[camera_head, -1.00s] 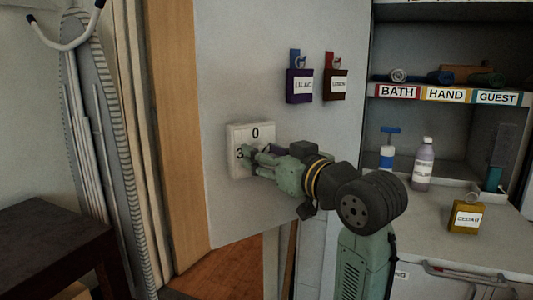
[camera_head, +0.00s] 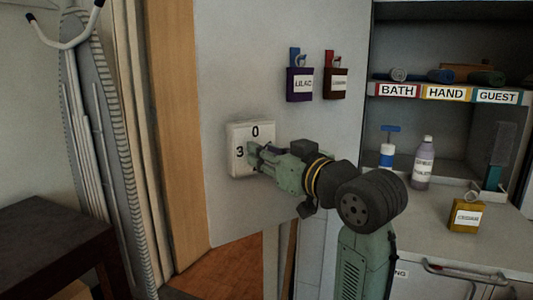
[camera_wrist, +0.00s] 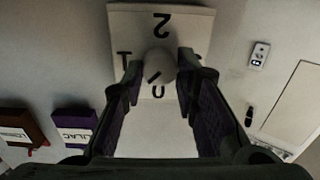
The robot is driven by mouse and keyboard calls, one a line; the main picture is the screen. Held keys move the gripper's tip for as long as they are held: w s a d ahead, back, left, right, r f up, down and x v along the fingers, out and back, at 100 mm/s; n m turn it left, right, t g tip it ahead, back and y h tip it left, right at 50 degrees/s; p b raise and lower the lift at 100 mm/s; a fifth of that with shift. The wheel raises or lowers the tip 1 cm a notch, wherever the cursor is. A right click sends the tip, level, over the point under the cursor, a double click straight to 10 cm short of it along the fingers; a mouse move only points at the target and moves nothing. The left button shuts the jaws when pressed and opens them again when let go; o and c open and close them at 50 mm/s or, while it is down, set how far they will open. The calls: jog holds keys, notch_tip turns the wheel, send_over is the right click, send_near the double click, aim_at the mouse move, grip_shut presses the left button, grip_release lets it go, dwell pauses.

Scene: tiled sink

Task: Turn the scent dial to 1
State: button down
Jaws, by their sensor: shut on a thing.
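The scent dial is a pale square plate (camera_head: 238,165) on the grey wall panel, with 0 at its top and 3 at its left in the head view. In the wrist view the plate (camera_wrist: 190,20) appears upside down, with 2 at the top, 1 at the left and 0 below. Its round knob (camera_wrist: 160,62) bears a short dark slanted mark toward the lower left, between 0 and 1. My gripper (camera_head: 253,158) is at the dial; in the wrist view its fingers (camera_wrist: 158,70) are shut on the knob from both sides.
Lilac (camera_head: 300,84) and dark red (camera_head: 336,83) holders hang above the dial. Shelves with rolled towels (camera_head: 440,76), a bottle (camera_head: 423,163) and a yellow box (camera_head: 467,215) are at right. A dark table (camera_head: 50,225) and ironing board (camera_head: 95,130) are at left.

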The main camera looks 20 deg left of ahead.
jog(key=shift+m+p, duration=0.3)
jog(key=shift+m+p, duration=3.4)
jog(key=shift+m, duration=1)
jog(key=c, duration=1.3)
grip_release()
jog(key=shift+d, duration=0.15)
jog(key=v, duration=1.1)
jog(key=shift+s+d+f, duration=0.15)
jog(key=shift+s+d, duration=0.1)
jog(key=shift+s, duration=0.1)
